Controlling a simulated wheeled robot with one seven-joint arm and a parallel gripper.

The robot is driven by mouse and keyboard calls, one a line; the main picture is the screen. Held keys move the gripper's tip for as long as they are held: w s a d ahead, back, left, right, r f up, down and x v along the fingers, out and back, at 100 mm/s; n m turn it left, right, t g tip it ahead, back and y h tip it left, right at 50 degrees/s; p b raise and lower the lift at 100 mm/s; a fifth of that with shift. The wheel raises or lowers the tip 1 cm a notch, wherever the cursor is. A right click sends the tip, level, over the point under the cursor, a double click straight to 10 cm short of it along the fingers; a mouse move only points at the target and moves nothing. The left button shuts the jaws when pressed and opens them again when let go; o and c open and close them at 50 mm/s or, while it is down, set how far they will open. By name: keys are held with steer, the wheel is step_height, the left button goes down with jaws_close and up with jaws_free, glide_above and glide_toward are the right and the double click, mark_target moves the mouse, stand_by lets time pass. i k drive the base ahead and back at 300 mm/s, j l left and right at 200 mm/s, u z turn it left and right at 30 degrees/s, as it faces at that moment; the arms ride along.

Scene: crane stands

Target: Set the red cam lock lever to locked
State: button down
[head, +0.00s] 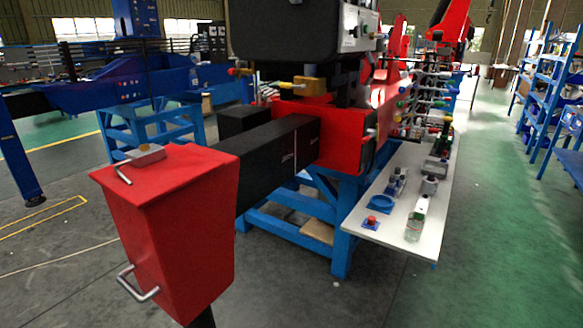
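A small handle with a red tip (233,71) sticks out to the left of the crane's red base, above the black beam. I cannot tell for sure that it is the red cam lock lever, and its setting is too small to read. A handle with a yellow grip (287,85) lies just right of it, at a brass-coloured block (310,87). On top of the red tapered box (178,230) in front sits a grey metal block (146,155) with a thin bare-metal lever (123,172). My gripper is not in view.
The black beam (268,162) runs from the red box to the crane on its blue stand (342,225). A pale shelf (392,226) on the right holds a red button (372,220), a bottle (416,218) and small parts. The green floor on the right is clear.

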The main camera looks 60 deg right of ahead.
mark_target(369, 137)
steer(key=z, duration=1.55)
